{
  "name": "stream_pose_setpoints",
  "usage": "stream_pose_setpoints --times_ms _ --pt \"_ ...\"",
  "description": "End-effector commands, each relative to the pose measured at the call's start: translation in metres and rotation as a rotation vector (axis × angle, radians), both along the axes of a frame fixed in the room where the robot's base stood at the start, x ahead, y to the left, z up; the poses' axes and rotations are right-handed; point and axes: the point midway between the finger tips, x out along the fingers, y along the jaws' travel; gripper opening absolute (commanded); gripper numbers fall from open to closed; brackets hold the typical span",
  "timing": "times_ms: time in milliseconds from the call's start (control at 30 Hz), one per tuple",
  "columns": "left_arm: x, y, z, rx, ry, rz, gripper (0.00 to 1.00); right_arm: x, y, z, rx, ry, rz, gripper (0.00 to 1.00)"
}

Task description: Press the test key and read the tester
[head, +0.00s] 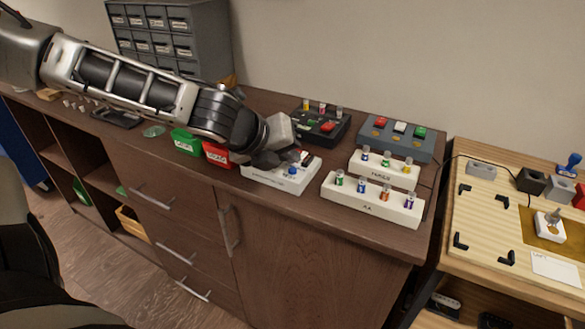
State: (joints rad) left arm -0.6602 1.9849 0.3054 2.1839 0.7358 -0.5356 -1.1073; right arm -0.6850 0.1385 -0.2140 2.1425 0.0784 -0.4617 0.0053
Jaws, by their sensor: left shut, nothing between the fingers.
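The tester appears to be the low white box (273,181) on the brown cabinet top, with a blue key (292,171) on its top and small dark lettering beside it. My left gripper (297,157) is shut and empty, reaching in from the left above the back part of this box. It hides much of the box's top, and I see no readable display. The fingertips look very close to the blue key; I cannot tell whether they touch it. My right gripper is not in view.
Two white racks (370,207) with small coloured cells stand to the right. Behind are a black box (341,133) and a grey button box (369,147). Green (186,143) and red (216,155) bins sit to the left. A light wooden workbench (487,225) stands at far right.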

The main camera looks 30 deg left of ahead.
Motion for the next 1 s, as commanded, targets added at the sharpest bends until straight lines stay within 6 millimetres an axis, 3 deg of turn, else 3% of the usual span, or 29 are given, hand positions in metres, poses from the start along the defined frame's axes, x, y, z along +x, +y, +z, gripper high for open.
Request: stream_pose_setpoints --times_ms 1000 --pt "0.0002 -0.0002 -0.0089 -0.001 -0.001 -0.001 0.0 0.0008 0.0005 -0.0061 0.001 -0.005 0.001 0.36"
